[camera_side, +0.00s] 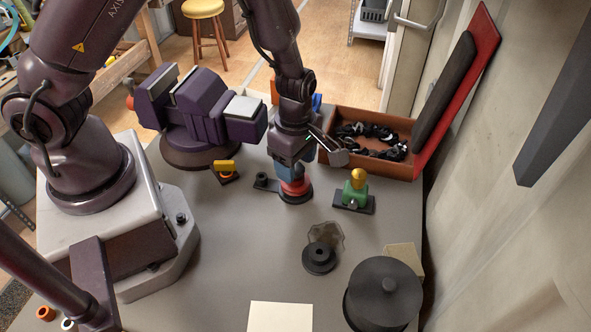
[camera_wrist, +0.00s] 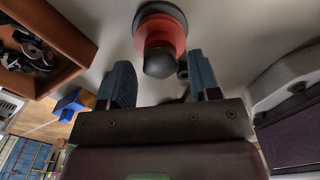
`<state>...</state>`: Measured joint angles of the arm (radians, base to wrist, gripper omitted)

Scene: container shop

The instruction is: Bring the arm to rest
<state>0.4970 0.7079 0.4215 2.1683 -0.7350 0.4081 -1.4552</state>
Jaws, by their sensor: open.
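My gripper (camera_side: 291,172) hangs pointing down over the worktable (camera_side: 240,260), right above a red and black round piece (camera_side: 295,188). In the wrist view, my gripper (camera_wrist: 161,72) has its two blue fingers well apart. The red and black piece (camera_wrist: 158,22), with a dark knob, shows just beyond the fingertips and roughly between them. Gaps show on both sides of the knob, and the jaws hold nothing. In the side view my fingers partly hide the top of this piece.
A purple vise (camera_side: 205,112) stands left of my gripper. An open bin with dark parts (camera_side: 385,165) and its red lid (camera_side: 475,60) are right. A green block with a yellow knob (camera_side: 356,188) stands close by. A dark round lidded pot (camera_side: 385,295) is front right.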

